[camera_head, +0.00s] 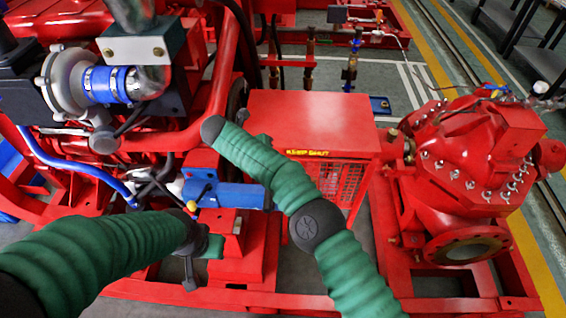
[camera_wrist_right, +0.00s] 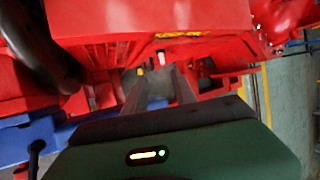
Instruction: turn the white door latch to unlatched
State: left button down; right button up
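A small white piece (camera_wrist_right: 163,57), which may be the door latch, shows in the right wrist view on the front of a red housing, just beyond my right fingertips. Its turn position is too small to tell. My right gripper (camera_wrist_right: 160,84) has its two fingers apart with a gap between them, and nothing is seen held. In the head view my right arm crosses the red box (camera_head: 325,120), and its gripper is hidden. My left gripper (camera_head: 189,268) hangs low at the left, by the red base and blue part. Its finger gap is not clear.
A blue cylinder (camera_head: 228,195) sits beside the red box. A red pump (camera_head: 465,150) stands at the right, and engine parts with a blue hose (camera_head: 75,165) fill the left. Grey floor shows behind the box.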

jog(key=v, duration=0.3)
jog(key=shift+a+r, duration=0.15)
jog(key=shift+r, duration=0.1)
